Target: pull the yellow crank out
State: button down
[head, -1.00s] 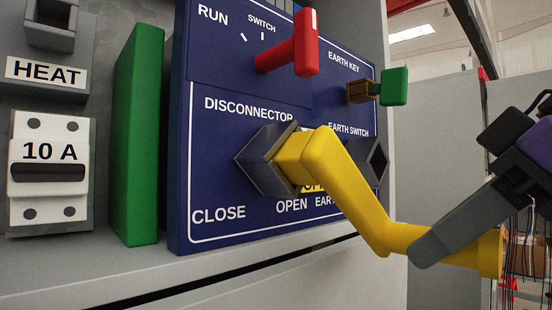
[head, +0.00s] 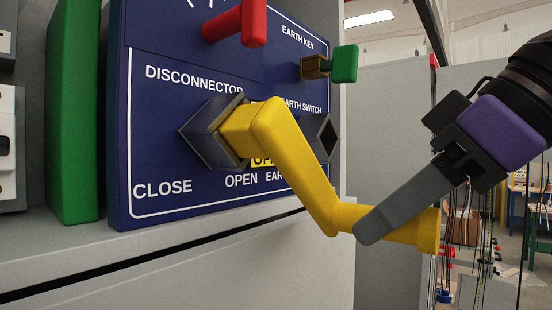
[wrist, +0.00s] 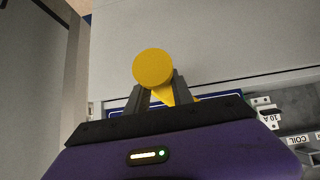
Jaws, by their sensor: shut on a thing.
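The yellow crank (head: 296,165) has its square upper end seated in the dark square DISCONNECTOR socket (head: 203,138) on the blue panel. Its arm slopes down to the right and ends in a round handle. My gripper (head: 372,226) is shut on that handle, close to its free end. In the wrist view the handle's round end (wrist: 153,68) shows between the two dark fingers (wrist: 156,95). How deep the crank sits in the socket is hidden. A yellow label behind the crank, above OPEN, is partly covered.
A red switch handle (head: 236,24) sticks out above the crank. A green-headed earth key (head: 344,64) and the earth switch socket (head: 321,138) are close at its right. A green block (head: 74,110) stands left of the panel. Free room lies right of the cabinet.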

aim_at(439, 230)
jog(key=shift+s+d+r, duration=0.1)
jog(key=shift+s+d, duration=0.75)
jog(key=shift+d, duration=0.2)
jog(key=shift+s+d, duration=0.8)
jog(key=shift+d, duration=0.25)
